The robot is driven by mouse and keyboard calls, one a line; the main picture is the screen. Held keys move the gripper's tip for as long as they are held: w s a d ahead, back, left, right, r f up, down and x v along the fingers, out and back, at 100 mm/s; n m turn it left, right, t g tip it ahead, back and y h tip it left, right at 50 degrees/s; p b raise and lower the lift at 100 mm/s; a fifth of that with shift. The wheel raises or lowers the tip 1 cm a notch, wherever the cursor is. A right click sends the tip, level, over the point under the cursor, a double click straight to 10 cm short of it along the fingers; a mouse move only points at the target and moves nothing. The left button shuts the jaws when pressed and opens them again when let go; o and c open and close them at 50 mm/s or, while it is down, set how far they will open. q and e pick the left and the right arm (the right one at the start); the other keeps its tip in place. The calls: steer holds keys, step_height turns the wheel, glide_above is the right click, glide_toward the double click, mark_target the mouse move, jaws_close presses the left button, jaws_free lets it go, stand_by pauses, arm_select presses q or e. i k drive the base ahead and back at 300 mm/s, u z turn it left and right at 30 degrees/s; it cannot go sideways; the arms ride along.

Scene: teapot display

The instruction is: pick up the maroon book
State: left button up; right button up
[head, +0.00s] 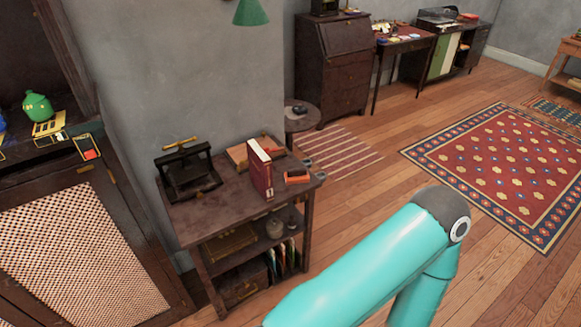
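The maroon book (263,172) stands upright on the top of a dark wooden side table (221,209), near its right half. Its pale page edges face up, and its cover shows a small light mark near the bottom. A teal arm of mine fills the lower right of the head view, to the right of the table and apart from the book. Neither gripper shows in the head view.
A black press-like device (187,174) with a brass handle sits left of the book. A small orange-topped item (297,177) lies close at its right, and a wooden tray (238,154) lies behind it. A dark cabinet (85,245) stands left. Open floor lies right.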

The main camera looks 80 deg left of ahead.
mark_target(260, 165)
steer(key=z, duration=0.2)
steer(key=i, duration=0.95)
steer(key=u, duration=1.75)
steer(key=i, duration=0.25)
steer(key=u, duration=2)
steer(key=k, duration=0.45)
steer(key=u, duration=0.45)
steer(key=i, duration=1.45)
steer(key=z, duration=0.35)
